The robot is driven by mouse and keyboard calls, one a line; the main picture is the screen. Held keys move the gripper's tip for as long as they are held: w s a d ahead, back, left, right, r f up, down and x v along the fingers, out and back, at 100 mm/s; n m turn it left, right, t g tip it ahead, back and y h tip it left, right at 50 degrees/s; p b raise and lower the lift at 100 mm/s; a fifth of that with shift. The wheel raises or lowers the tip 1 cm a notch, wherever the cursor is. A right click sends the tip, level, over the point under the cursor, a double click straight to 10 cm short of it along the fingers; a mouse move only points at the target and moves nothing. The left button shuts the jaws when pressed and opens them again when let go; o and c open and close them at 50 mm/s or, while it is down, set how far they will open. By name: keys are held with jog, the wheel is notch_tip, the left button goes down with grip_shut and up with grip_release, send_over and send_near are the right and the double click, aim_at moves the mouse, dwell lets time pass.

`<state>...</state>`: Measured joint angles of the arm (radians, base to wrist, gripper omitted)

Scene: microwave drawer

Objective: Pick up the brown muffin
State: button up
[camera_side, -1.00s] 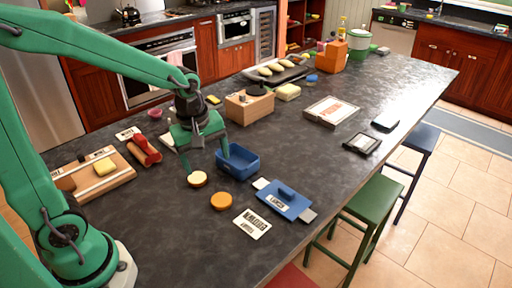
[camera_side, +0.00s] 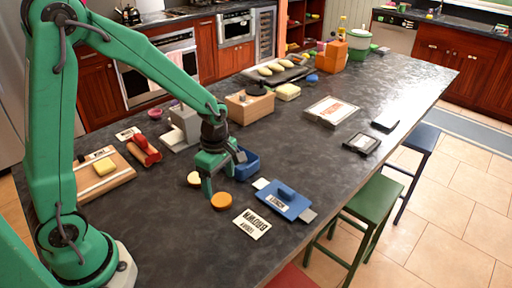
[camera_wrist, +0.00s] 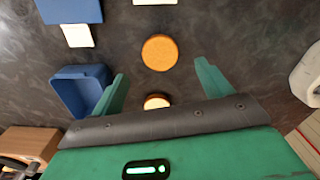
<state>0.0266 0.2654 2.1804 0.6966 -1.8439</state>
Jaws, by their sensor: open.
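The brown muffin is an orange-brown round disc (camera_side: 221,200) lying flat on the dark counter. It also shows in the wrist view (camera_wrist: 159,52), just beyond and between my fingertips. My gripper (camera_side: 225,177) is open and empty, low over the counter. One finger stands close to the brown muffin in the side view; I cannot tell whether they touch. A cream-topped round disc (camera_side: 194,179) lies behind it to the left. In the wrist view that cream disc (camera_wrist: 157,101) sits between my fingers, partly hidden by my gripper's edge.
A blue open bin (camera_side: 246,164) stands beside my gripper. A cutting board (camera_side: 108,180), red roller (camera_side: 144,150) and grey block (camera_side: 182,128) are at left. The front counter is clear.

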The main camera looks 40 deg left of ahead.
aim_at(221, 199)
jog(key=shift+f, duration=0.6)
jog(key=shift+f, duration=0.1)
jog(key=shift+a+f, duration=0.15)
jog(key=shift+f, duration=2.3)
jog(key=shift+c, duration=0.5)
jog(key=c, duration=1)
